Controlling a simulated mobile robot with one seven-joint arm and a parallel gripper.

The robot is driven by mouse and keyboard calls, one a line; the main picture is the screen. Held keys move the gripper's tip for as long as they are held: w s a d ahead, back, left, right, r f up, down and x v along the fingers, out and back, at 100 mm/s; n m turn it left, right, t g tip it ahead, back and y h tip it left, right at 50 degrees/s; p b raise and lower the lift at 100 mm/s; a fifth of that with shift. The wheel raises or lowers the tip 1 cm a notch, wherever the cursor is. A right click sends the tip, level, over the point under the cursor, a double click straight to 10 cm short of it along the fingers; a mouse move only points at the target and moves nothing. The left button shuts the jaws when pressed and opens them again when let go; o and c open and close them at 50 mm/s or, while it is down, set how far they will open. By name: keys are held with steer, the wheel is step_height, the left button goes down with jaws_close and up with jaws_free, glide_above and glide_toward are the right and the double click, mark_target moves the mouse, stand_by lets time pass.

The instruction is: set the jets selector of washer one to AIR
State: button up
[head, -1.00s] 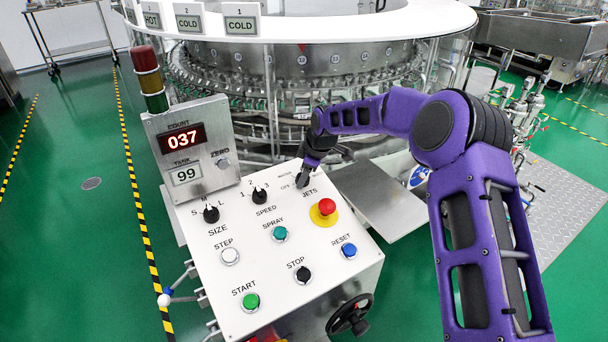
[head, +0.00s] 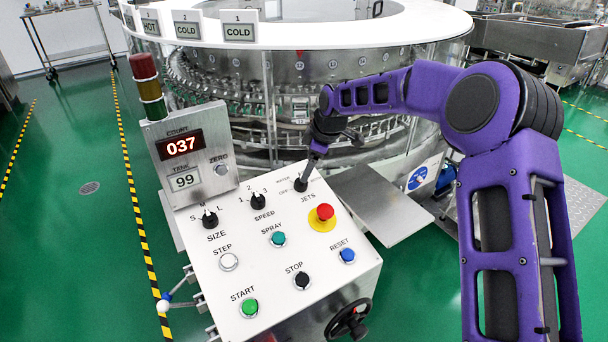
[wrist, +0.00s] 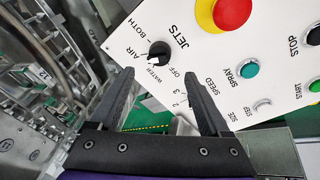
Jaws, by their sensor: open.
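The jets selector (wrist: 160,52) is a black knob on the white control panel, with AIR, BOTH, WATER and OFF around it in the wrist view. A small light mark on the knob faces roughly the WATER and AIR side; I cannot tell exactly which label it points to. In the head view, the knob (head: 301,185) sits above the JETS label. My gripper (wrist: 160,76) is open and empty. Its two fingers straddle the line to the knob, which shows beyond the tips, apart from them. In the head view, my gripper (head: 314,158) hangs just above the knob.
The red emergency button (head: 325,212) stands close to the selector. The speed knob (head: 258,201), size knob (head: 210,218) and spray button (head: 278,239) are on the same panel. The count display box (head: 188,155) rises at its left edge. The rotary washer (head: 300,75) stands behind.

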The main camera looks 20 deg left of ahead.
steer(key=v, duration=0.9)
steer(key=shift+r+p, duration=0.15)
steer(key=shift+p, duration=0.2)
steer(key=shift+s, duration=0.1)
